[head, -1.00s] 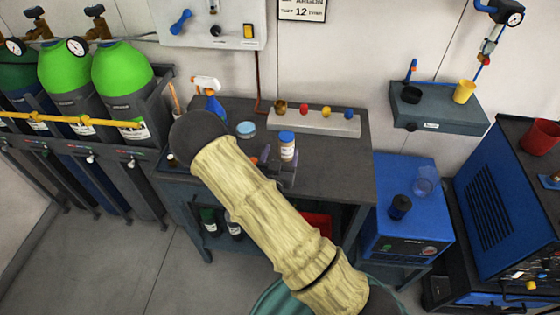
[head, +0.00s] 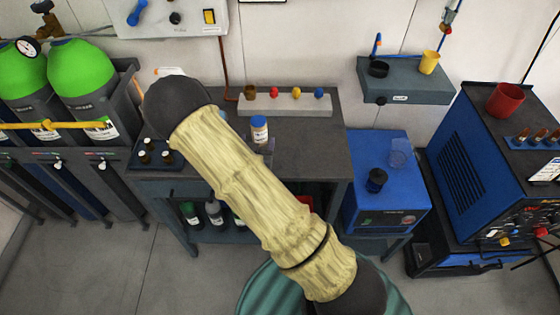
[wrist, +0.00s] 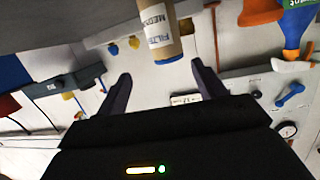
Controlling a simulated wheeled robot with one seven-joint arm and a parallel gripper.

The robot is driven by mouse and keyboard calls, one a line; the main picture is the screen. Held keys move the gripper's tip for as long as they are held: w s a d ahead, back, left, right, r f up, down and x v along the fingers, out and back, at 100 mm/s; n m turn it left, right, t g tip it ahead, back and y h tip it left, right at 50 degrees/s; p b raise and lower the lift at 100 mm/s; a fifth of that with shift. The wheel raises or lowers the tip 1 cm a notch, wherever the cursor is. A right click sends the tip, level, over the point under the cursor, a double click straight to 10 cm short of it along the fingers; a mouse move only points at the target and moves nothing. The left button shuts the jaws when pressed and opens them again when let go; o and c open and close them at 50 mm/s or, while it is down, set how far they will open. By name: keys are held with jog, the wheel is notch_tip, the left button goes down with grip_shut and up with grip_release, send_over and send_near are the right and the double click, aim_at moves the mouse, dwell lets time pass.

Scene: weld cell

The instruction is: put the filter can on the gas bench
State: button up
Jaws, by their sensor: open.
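The filter can (head: 259,131), tan with a white label and a blue lid, stands upright on a dark-topped bench (head: 312,150) beside the gas cylinders. This looks like the gas bench, though no label confirms it. In the wrist view, which is upside down, the filter can (wrist: 158,28) shows its printed label and lid. My gripper (wrist: 160,69) is open, with one finger on either side of the lid end in the picture. I cannot tell whether the can is between the fingers or beyond them. In the head view my arm hides most of the gripper.
A pale block with several coloured knobs (head: 285,101) lies along the back of the bench. A small tray of dark bottles (head: 157,158) is at its left. Green-topped cylinders (head: 82,72) stand left; a blue machine (head: 385,190) stands right. The bench's right side is clear.

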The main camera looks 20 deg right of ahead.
jog(key=s+d+r+n+g+y, duration=0.1)
jog(key=s+r+g+y, duration=0.1)
jog(key=s, duration=0.4)
jog(key=s+d+r+n+g+y, duration=0.1)
jog(key=s+r+n+g+y, duration=0.1)
jog(key=s+r+g, duration=0.3)
jog(key=s+d+r+n+g+y, duration=0.1)
jog(key=s+r+g, duration=0.3)
jog(key=s, duration=0.5)
jog(key=shift+d+n+y, duration=0.2)
jog(key=shift+n+y, duration=0.4)
jog(key=shift+n, duration=0.1)
